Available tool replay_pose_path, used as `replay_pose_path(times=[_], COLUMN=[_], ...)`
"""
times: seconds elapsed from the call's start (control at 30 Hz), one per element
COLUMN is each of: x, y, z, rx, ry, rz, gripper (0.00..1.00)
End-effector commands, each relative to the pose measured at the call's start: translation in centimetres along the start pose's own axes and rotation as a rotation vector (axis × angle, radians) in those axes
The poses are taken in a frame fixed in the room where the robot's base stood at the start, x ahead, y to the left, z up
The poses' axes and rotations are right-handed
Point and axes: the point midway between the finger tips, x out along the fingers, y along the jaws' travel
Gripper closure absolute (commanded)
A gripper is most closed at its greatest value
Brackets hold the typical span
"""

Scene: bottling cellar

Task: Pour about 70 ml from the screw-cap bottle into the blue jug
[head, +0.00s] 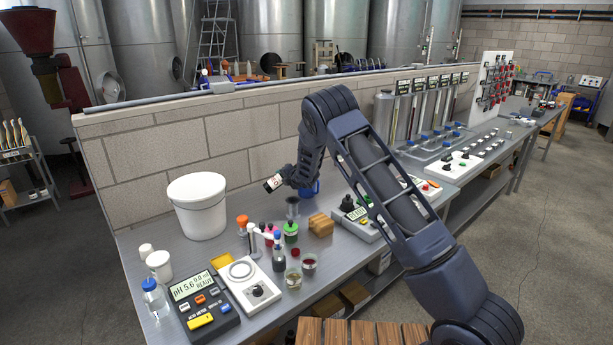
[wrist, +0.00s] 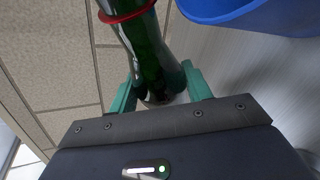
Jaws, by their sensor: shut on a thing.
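My gripper (wrist: 160,88) is shut on a green glass bottle (wrist: 148,45), its teal fingers on either side of the glass. In the head view the bottle (head: 273,183) sticks out to the left of my gripper (head: 286,178); it is strongly tilted, with a pale and red label. A red ring (wrist: 126,14) circles the bottle at the top of the wrist view. The blue jug (head: 310,188) stands on the bench, just right of my gripper and partly hidden by it. Its rim (wrist: 245,15) shows at the wrist view's top right. I cannot see any liquid stream.
A white bucket (head: 197,207) stands left of the bottle, by the block wall (head: 200,140). A pH meter (head: 207,303) and a scale (head: 248,285) fill the near bench.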

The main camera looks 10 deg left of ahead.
Motion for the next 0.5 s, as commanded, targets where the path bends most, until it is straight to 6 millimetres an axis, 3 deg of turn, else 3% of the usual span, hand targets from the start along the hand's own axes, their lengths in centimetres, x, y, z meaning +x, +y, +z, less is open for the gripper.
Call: replay_pose_path(times=[0.5], x=[-0.9], y=[1.9], z=[1.1], rx=[0.247], ry=[0.07], rz=[0.104], gripper=[0.86])
